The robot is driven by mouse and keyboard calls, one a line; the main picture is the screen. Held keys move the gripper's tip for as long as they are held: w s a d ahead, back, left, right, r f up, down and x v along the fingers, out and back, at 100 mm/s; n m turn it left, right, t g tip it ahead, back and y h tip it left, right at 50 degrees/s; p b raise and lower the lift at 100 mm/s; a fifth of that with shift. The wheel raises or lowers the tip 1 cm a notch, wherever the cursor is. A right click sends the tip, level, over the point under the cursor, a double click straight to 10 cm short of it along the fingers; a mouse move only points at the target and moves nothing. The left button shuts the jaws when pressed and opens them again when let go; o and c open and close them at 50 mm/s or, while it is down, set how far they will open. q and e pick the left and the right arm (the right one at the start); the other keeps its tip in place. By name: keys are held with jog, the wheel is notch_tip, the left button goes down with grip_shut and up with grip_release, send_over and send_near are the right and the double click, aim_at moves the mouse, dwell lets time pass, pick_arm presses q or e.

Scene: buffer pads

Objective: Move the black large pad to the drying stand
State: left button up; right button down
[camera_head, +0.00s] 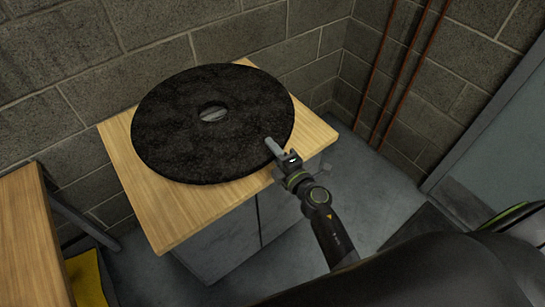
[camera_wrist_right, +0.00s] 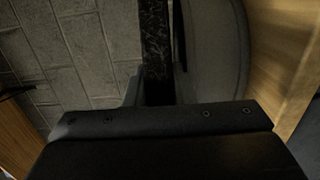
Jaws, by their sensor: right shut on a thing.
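The black large pad (camera_head: 180,115) is a wide round disc with a central hole, lying roughly flat over the wooden top of a cabinet (camera_head: 185,220). My right gripper (camera_head: 273,147) is shut on the pad's right edge. In the right wrist view the pad (camera_wrist_right: 156,40) shows edge-on between the fingers. A pale grey surface shows through the hole, and a grey rounded shape (camera_wrist_right: 215,50) lies beside the pad in the wrist view; I cannot tell what it is. Whether the pad touches the top is unclear. I cannot make out a drying stand. My left gripper is not in view.
Block walls (camera_head: 150,40) stand close behind the cabinet. Another wooden surface (camera_head: 30,240) is at the lower left, with a yellow object (camera_head: 85,278) below it. Reddish pipes (camera_head: 400,75) run up the wall at the right. Grey floor (camera_head: 370,195) is clear right of the cabinet.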

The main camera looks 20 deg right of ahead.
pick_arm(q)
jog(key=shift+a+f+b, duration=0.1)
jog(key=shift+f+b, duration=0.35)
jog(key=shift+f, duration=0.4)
pick_arm(e)
jog(key=shift+f, duration=1)
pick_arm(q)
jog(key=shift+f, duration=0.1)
pick_arm(e)
jog(key=shift+f, duration=0.1)
jog(key=c, duration=1.2)
grip_release()
jog(key=shift+c, duration=0.2)
pick_arm(q)
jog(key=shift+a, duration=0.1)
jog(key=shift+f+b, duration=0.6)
jog(key=shift+b, duration=0.1)
pick_arm(e)
jog(key=v, duration=1.2)
